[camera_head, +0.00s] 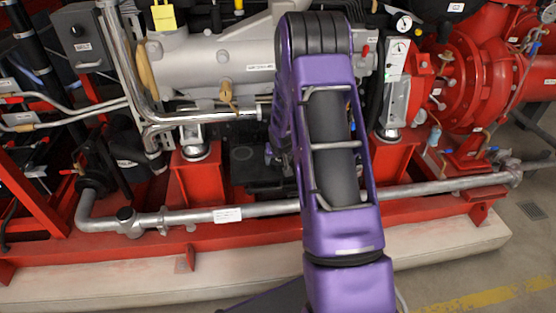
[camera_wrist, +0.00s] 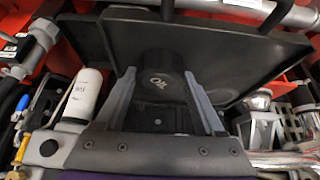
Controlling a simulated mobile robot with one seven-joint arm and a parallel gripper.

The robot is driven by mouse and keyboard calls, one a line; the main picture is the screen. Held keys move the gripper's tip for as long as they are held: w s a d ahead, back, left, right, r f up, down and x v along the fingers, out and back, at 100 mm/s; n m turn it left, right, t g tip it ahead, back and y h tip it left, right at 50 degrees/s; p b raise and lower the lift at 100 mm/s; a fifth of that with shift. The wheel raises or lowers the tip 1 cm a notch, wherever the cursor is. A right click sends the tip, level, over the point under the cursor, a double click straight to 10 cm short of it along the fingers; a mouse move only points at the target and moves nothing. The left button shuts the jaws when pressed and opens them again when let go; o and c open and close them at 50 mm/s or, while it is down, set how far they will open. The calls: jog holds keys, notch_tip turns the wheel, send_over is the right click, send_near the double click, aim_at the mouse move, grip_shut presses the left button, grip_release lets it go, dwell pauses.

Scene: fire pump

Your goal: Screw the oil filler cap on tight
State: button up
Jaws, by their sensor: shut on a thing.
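The black oil filler cap (camera_wrist: 160,88), with a white "OIL" mark on its face, is in the middle of the wrist view. My gripper (camera_wrist: 160,76) has one grey finger on each side of the cap and is shut on it. The cap sits in front of a dark, flat black surface (camera_wrist: 235,60). Its seat and thread are hidden, so I cannot tell how far it is screwed in. In the head view my purple arm covers most of the gripper and the cap.
The grey engine block (camera_head: 215,62) stands behind my arm. A silver pipe (camera_head: 270,208) runs low along the red frame (camera_head: 130,250). A white cylinder (camera_wrist: 87,95) is left of my gripper and metal fittings (camera_wrist: 262,115) are on its right. Open floor (camera_head: 480,275) is at lower right.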

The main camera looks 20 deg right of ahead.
grip_shut()
jog(key=shift+r, duration=0.1)
